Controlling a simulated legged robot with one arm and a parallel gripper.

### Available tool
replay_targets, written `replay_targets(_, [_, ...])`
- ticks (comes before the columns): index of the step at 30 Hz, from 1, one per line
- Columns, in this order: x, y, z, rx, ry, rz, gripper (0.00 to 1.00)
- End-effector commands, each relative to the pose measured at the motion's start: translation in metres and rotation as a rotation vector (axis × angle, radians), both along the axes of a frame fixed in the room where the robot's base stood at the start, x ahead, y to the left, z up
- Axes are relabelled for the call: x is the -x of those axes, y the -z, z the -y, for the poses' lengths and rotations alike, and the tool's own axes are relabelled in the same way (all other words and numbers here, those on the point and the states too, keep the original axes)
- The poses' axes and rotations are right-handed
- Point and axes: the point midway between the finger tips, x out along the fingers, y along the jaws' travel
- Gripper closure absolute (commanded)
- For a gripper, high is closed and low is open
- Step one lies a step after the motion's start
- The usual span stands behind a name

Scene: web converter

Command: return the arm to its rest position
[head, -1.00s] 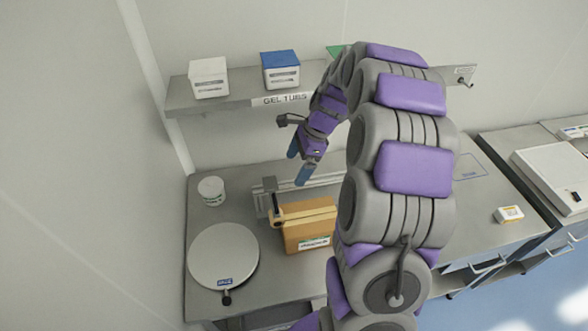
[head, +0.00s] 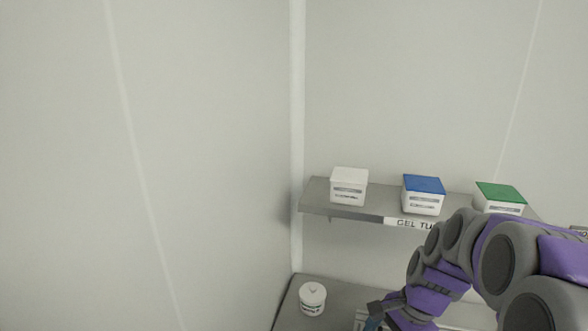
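My purple and grey arm (head: 490,255) comes in from the lower right corner and bends down toward the bench.
A round white lidded tub (head: 312,299) stands on the grey bench (head: 289,312). Bare wall (head: 200,150) fills the left.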

Motion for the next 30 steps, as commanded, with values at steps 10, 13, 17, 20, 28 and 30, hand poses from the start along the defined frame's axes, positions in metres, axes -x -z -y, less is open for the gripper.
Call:
replay_targets(10, [0.117,0.044,-0.046,0.088,-0.613,0.046,0.0])
replay_targets(13, [0.149,0.059,-0.05,0.109,-0.778,0.053,0.0])
replay_targets(17, [0.186,0.078,-0.051,0.129,-0.961,0.055,0.0])
replay_targets(20, [0.205,0.088,-0.05,0.136,-1.059,0.054,0.0])
replay_targets(28, [0.221,0.095,-0.048,0.141,-1.149,0.051,0.0])
replay_targets(30, [0.221,0.094,-0.048,0.14,-1.147,0.052,0.0])
